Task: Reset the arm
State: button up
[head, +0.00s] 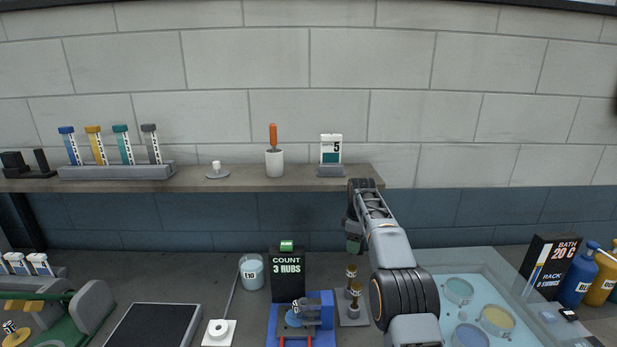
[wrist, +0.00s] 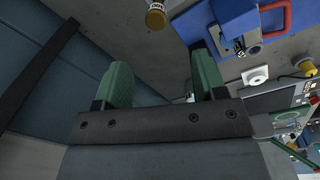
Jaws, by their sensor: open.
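My arm rises on the right of the head view, and my gripper (head: 354,240) hangs at its end in front of the shelf edge, above the bench. In the wrist view my gripper (wrist: 160,85) shows two green fingers spread apart with nothing between them. Its fingers point toward the bench and the wall behind. The blue rubbing device (head: 300,318) stands on the bench to the left of my gripper; it also shows at the top right of the wrist view (wrist: 215,22).
The shelf (head: 230,180) holds several capped tubes, a white cup (head: 274,163) and a card (head: 331,150). A water bath (head: 425,280) lies at right. The air left of my gripper is clear.

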jog(key=s+r+m+t+b, duration=0.1)
jog(key=s+r+m, duration=0.35)
jog(key=s, duration=0.55)
jog(key=s+r+m+t+b, duration=0.1)
jog(key=s+r+m+t, duration=0.3)
jog(key=s, duration=0.6)
jog(key=s+f+m, duration=0.2)
jog(key=s+f, duration=0.2)
jog(key=s, duration=0.5)
jog(key=s+f+m+b, duration=0.1)
jog(key=s+f, duration=0.3)
jog(key=s, duration=0.5)
jog(key=shift+f+m+g, duration=0.15)
jog(key=shift+m+g, duration=0.25)
jog(key=shift+m, duration=0.35)
